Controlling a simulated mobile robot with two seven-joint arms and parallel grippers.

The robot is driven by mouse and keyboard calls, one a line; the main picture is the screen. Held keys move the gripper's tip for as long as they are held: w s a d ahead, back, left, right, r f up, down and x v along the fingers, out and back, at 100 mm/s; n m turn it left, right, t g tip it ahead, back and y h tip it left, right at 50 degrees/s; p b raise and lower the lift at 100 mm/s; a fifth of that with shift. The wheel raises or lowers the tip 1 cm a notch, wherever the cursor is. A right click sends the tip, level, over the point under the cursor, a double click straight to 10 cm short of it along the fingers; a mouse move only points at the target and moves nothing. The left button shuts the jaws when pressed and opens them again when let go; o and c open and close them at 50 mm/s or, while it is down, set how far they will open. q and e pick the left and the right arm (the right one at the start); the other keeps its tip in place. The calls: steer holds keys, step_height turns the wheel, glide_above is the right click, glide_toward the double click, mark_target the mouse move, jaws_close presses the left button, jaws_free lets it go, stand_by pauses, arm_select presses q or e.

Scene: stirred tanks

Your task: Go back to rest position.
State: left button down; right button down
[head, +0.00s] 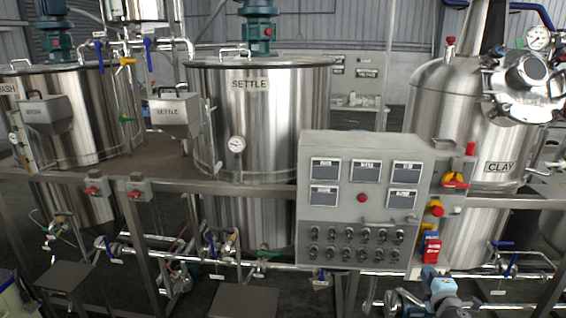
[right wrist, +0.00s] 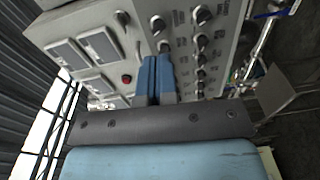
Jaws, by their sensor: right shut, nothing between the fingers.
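My right gripper (head: 430,272) shows at the bottom right of the head view, in front of the lower right corner of the grey control panel (head: 341,224). In the right wrist view its blue fingers (right wrist: 157,70) are together with nothing between them. Beyond them is the face of the control panel (right wrist: 120,45), with dark displays, a red button and rows of black knobs. I cannot tell the exact gap between fingers and panel. My left gripper is in neither view.
A steel SETTLE tank (head: 262,125) stands behind the panel, with a CLAY tank (head: 462,125) to the right and another tank (head: 85,120) to the left. Pipes with blue-handled valves run low. A red and blue device (head: 430,247) hangs beside the panel.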

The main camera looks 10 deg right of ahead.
steer(key=s+a+f+m+g+y+p, duration=0.2)
steer(key=s+a+f+m, duration=0.15)
steer(key=s+a, duration=0.4)
steer(key=s+a+f+m+g+y+p, duration=0.1)
steer(key=s+a+f+m+p, duration=0.15)
steer(key=s+a+f, duration=0.4)
steer(key=s+a+r+m+g+y+p, duration=0.1)
steer(key=s+a+m+p, duration=0.1)
steer(key=s+a, duration=0.5)
steer(key=s+a+r+m+g+y+p, duration=0.1)
steer(key=s+a+m, duration=0.3)
steer(key=s, duration=0.7)
steer(key=a+g+y, duration=0.1)
steer(key=a, duration=0.1)
steer(key=shift+s+a+y+p, duration=0.3)
steer(key=shift+s+a+p, duration=0.05)
steer(key=shift+s, duration=0.05)
